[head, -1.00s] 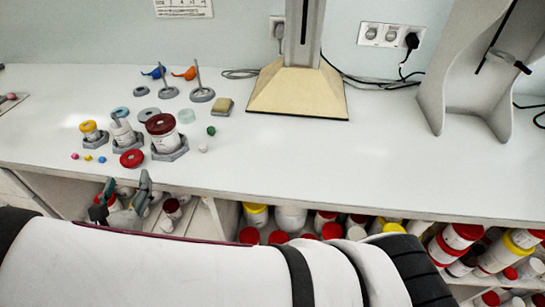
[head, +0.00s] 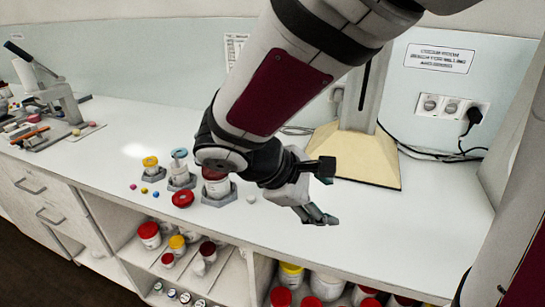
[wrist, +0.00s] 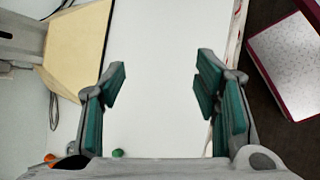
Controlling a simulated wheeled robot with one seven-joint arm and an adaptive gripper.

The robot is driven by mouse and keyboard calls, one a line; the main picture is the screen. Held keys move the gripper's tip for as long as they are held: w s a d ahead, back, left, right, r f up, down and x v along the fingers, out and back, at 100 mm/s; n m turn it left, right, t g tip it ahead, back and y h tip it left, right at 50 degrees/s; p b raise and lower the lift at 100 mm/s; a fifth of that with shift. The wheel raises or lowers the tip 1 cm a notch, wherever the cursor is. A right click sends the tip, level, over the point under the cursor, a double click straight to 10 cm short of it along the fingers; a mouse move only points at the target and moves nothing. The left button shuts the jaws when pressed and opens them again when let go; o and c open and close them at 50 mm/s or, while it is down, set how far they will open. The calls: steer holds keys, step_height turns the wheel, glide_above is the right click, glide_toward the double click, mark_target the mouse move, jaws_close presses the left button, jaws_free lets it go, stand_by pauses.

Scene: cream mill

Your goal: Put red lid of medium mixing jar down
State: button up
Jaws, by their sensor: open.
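The red lid (head: 182,199) lies flat on the white bench, in front of the mixing jars. The medium mixing jar (head: 181,177) stands behind it in a grey holder, with no red lid on it. My gripper (head: 322,192) is open and empty, well to the right of the lid and above the bench. The wrist view shows both green-padded fingers (wrist: 160,88) spread wide with only bare bench between them. The lid is out of the wrist view.
The small yellow-lidded jar (head: 151,168) and large red-lidded jar (head: 216,185) flank the medium one; my arm partly covers the large jar. Small coloured balls lie nearby. A column with a beige base (head: 365,155) stands at the back.

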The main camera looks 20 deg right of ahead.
steer(key=s+a+r+m+t+y, duration=0.1)
steer(key=s+r+m+y, duration=0.1)
steer(key=s+m+y, duration=0.2)
steer(key=s+a+r+m+t+y, duration=0.1)
steer(key=s+r+m+y, duration=0.2)
steer(key=s+m, duration=0.4)
steer(key=shift+s+a+y, duration=0.3)
steer(key=shift+s+y, duration=0.6)
steer(key=shift+s, duration=0.25)
steer(key=shift+s+r, duration=0.1)
